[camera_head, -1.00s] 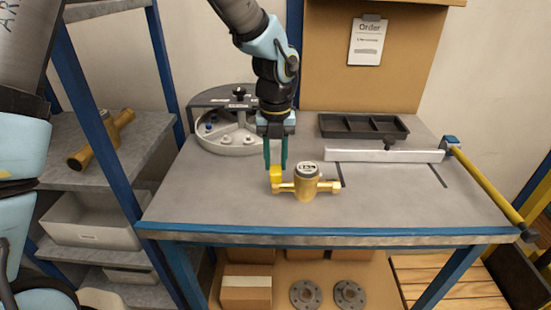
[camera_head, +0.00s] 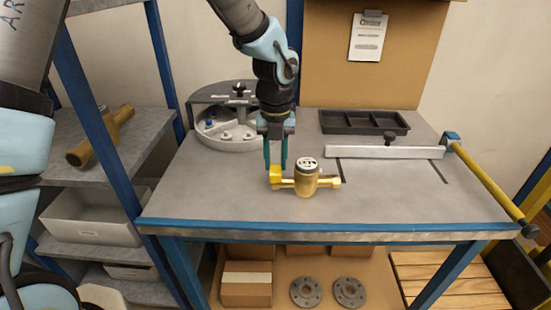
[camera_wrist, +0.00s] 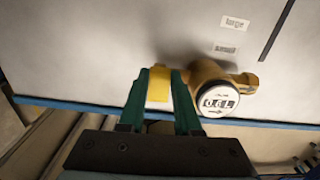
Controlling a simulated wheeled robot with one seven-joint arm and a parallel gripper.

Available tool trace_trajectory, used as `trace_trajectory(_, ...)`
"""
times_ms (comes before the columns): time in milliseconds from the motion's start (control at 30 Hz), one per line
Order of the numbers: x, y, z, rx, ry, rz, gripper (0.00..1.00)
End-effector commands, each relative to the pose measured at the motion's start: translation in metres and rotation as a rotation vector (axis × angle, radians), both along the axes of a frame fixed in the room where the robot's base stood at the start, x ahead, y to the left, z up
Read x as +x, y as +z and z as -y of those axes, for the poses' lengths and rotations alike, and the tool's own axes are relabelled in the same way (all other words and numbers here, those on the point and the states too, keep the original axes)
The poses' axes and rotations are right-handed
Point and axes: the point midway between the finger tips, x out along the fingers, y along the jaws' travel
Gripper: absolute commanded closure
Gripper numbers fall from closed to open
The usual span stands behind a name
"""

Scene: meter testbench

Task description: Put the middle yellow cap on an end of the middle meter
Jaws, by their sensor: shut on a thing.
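A brass meter (camera_head: 307,180) with a round white dial lies on the grey bench top, its pipe ends pointing left and right. My gripper (camera_head: 276,162) points down at the meter's left end, its green fingers shut on a yellow cap (camera_head: 275,175). In the head view the cap is at about the height of the left pipe end and appears against it. The wrist view shows the cap (camera_wrist: 158,86) between the fingers and the meter's dial (camera_wrist: 217,98) to the right. The fingers partly hide that pipe end, so I cannot tell how far the cap is on.
A round grey fixture (camera_head: 235,132) stands behind and left of my gripper. A black divided tray (camera_head: 350,122) and a white rail (camera_head: 390,153) are at the back right. Another brass meter (camera_head: 100,138) lies on the left shelf. The bench front is clear.

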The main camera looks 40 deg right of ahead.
Motion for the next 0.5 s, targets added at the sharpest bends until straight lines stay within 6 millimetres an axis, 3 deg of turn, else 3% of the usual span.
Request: trace_trajectory(500,-0.0001,-0.0049,-0.0001,0.0,0.0,0.0,1.0)
